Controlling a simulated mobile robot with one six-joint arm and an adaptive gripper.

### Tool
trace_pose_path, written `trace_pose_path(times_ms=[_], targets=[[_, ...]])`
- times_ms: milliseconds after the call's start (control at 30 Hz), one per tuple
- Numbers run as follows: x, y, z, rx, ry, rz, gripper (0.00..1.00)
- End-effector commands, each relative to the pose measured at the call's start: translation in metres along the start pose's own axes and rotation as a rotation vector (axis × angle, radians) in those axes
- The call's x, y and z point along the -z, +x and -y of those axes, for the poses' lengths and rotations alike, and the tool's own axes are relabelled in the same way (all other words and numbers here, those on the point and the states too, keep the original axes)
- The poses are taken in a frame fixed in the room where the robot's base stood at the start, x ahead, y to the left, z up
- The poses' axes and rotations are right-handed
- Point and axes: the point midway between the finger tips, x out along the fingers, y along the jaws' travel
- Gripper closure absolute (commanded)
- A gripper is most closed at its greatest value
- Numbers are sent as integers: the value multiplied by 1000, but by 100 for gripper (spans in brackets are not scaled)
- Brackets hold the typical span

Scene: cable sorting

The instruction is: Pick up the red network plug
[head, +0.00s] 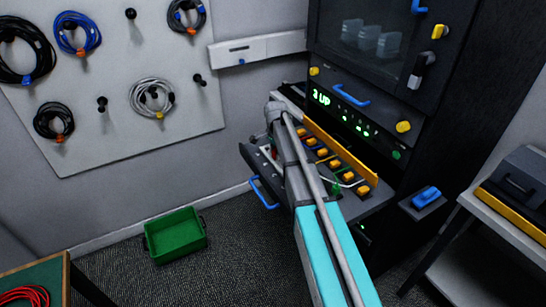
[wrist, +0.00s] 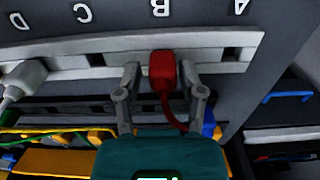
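The red network plug (wrist: 162,68) sits in the pale socket strip (wrist: 110,66) at the slot under the letter B in the wrist view. Its red cable bends down and to the right. My gripper (wrist: 160,73) is open, with one finger on each side of the plug. A gap shows between the left finger and the plug; the right finger is close to it, and I cannot tell whether it touches. In the head view my arm hides most of this area and the plug is not clear.
A grey plug (wrist: 25,78) with a white cable is in the strip at the left. In the head view, a dark cabinet (head: 370,85) stands behind my arm, a green bin (head: 175,238) is on the floor, and coiled cables hang on a white board (head: 105,125).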

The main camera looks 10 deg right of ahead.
Motion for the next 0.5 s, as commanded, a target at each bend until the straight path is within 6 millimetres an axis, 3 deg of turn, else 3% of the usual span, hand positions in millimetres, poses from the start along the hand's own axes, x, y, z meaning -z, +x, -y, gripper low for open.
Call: trace_pose_path(times_ms=[33,200,500], targets=[[0,0,0,0,0,0,68],[0,0,0,0,0,0,100],[0,0,0,-1,1,0,100]])
